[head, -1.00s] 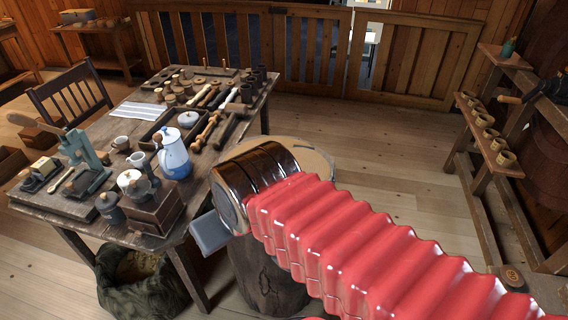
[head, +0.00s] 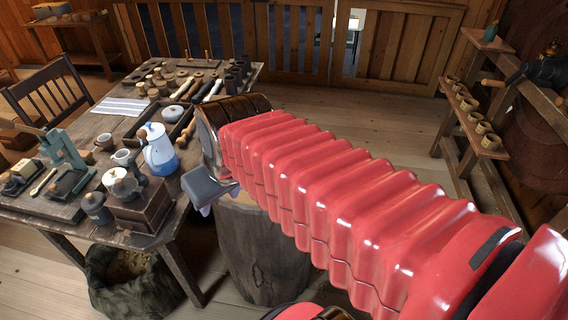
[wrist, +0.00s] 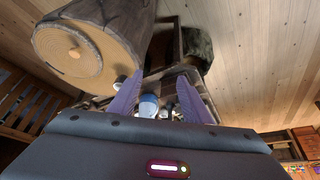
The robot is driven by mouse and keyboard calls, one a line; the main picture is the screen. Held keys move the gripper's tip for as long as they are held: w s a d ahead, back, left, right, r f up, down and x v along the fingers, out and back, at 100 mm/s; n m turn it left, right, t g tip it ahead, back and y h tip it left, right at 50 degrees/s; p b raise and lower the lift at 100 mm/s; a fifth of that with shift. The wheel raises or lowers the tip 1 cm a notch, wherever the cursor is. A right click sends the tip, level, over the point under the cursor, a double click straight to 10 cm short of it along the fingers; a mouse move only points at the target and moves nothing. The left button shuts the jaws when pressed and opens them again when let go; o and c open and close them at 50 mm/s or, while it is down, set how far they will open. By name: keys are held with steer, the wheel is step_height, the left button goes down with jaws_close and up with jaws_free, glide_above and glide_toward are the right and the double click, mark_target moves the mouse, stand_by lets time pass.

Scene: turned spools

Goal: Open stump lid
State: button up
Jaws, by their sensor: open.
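The stump (head: 262,255) stands on the floor right of the workbench, with dark bark. In the head view my gripper (head: 212,190) is partly seen between bench and stump.
The workbench (head: 60,215) at left holds a blue and white pot (head: 159,150), tins, a press and turned pieces. A sack (head: 135,280) sits below it. A rack with cups (head: 468,104) stands at right. Floor beyond the stump is clear.

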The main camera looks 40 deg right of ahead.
steer(key=w+d+f, duration=0.2)
steer(key=w+d, duration=0.1)
steer(key=d, duration=1)
steer(key=w+d+f+m, duration=0.1)
steer(key=w+d+f, duration=0.1)
steer(key=d, duration=1.1)
steer(key=shift+w+d+g, duration=0.3)
steer(key=shift+w+d, duration=0.05)
steer(key=shift+w, duration=0.3)
steer(key=shift+f, duration=0.1)
steer(key=x, duration=1.3)
steer(key=shift+w+d+f, duration=0.1)
steer(key=shift+d+f, duration=0.1)
steer(key=shift+f, duration=0.1)
jaws_close()
